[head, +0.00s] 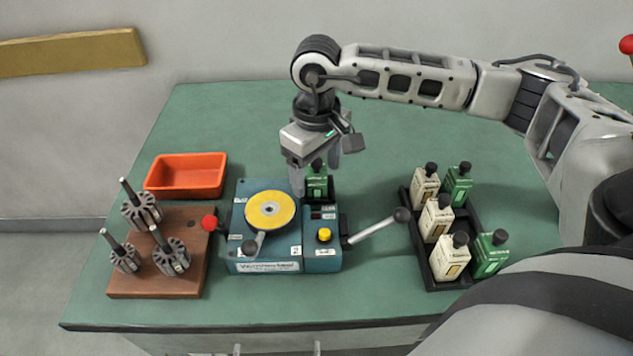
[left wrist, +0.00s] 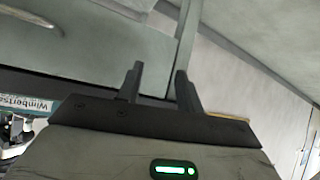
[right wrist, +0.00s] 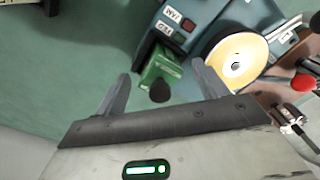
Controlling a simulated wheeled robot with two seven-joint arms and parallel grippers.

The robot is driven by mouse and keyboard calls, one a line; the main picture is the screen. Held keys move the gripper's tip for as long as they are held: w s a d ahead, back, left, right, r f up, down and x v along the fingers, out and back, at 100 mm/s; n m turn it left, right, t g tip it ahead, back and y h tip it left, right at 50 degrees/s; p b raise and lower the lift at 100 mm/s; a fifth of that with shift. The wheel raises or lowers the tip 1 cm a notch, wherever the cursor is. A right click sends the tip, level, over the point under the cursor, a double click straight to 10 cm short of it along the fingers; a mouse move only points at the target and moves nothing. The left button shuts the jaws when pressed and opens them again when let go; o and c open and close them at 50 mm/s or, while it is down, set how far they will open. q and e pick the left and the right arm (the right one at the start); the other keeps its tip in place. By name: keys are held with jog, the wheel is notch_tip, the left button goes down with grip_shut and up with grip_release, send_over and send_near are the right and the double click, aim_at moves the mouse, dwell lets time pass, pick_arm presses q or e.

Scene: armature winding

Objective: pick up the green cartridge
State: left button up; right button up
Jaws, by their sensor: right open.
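A green cartridge (head: 317,188) with a black cap stands upright at the back right of the blue winding machine (head: 262,267). My right gripper (head: 316,174) is open and reaches down over it. In the right wrist view, the green cartridge (right wrist: 160,64) and its cap lie between the two spread fingers (right wrist: 161,72), with gaps on both sides. Two more green cartridges stand in the black tray on the right, one at the back (head: 458,187) and one at the front (head: 491,258). My left gripper (left wrist: 160,72) shows only in its wrist view, open and empty.
The black tray (head: 414,222) also holds three cream cartridges (head: 450,258). A lever (head: 375,231) sticks out from the machine towards it. An orange bin (head: 187,176) and a brown board (head: 190,282) with three armatures (head: 171,256) are on the left. The back of the green table is clear.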

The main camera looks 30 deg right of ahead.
jog(key=c, duration=1)
jog(key=shift+r, duration=0.2)
jog(key=shift+r, duration=0.3)
notch_tip(320, 180, up, 2)
jog(key=shift+b, duration=0.5)
jog(key=s+a+r, duration=0.2)
jog(key=a+r, duration=0.1)
jog(key=s+a+r+b, duration=0.1)
jog(key=s+a+r, duration=0.2)
jog(key=a, duration=0.1)
jog(key=s+a+r, duration=0.3)
jog(key=a+r, duration=0.1)
jog(key=shift+s+a+r+b, duration=0.1)
jog(key=shift+s+b, duration=0.15)
jog(key=shift+b, duration=0.05)
